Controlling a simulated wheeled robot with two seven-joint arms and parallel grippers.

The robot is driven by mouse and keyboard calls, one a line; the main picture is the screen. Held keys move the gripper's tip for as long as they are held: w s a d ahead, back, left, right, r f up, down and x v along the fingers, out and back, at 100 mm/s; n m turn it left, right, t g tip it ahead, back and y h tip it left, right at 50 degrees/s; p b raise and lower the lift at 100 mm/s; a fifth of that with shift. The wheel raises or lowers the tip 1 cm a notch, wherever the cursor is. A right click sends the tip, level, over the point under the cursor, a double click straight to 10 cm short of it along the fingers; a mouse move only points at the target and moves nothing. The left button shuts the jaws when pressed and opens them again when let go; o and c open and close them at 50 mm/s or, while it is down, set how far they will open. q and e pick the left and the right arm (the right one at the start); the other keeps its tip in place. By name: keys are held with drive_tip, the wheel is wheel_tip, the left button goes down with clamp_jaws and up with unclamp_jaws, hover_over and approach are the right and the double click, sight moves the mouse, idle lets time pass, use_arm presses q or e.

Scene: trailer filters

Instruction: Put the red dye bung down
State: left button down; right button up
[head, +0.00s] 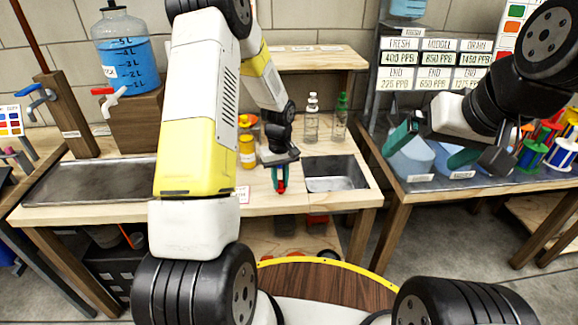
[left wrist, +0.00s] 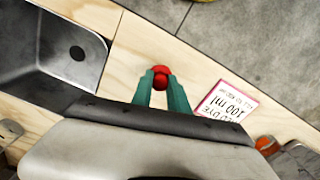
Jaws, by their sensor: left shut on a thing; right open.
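My left gripper (head: 280,180) is shut on the red dye bung (head: 281,187) above the wooden bench, left of the small sink. In the left wrist view the red bung (left wrist: 161,76) sits between the green fingertips of the left gripper (left wrist: 162,84), with pale wood behind it. I cannot tell whether the bung touches the bench top. My right gripper (head: 432,148) is open and empty, with its green fingers apart, near the clear bins on the right bench.
A sink (head: 338,184) is set into the bench top (head: 262,196). A label card (left wrist: 227,103) lies close to the gripper. A yellow bottle (head: 247,152) and two clear bottles, one green-capped (head: 340,118), stand behind. Bare wood lies around the fingertips.

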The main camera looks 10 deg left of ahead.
sight(280, 182)
use_arm(q)
drive_tip(key=shift+f, duration=0.15)
drive_tip(key=c, duration=1.3)
unclamp_jaws()
wheel_tip(280, 182, up, 12)
drive_tip(key=s+r+m+t, duration=0.3)
drive_tip(key=s+r, duration=0.7)
drive_tip(key=r, duration=0.4)
drive_tip(key=s+r+m+t, duration=0.1)
drive_tip(key=s+r, duration=0.1)
drive_tip(key=s, duration=0.2)
drive_tip(key=s+d+r+m+t+h, duration=0.1)
drive_tip(key=s+r, duration=0.1)
drive_tip(key=s, duration=0.3)
drive_tip(key=s+d+r+m+t+h, duration=0.1)
drive_tip(key=s+r, duration=0.1)
drive_tip(key=s, duration=0.3)
drive_tip(key=shift+s+d+m, duration=0.15)
drive_tip(key=shift+s+m, duration=0.1)
drive_tip(key=shift+m, duration=0.15)
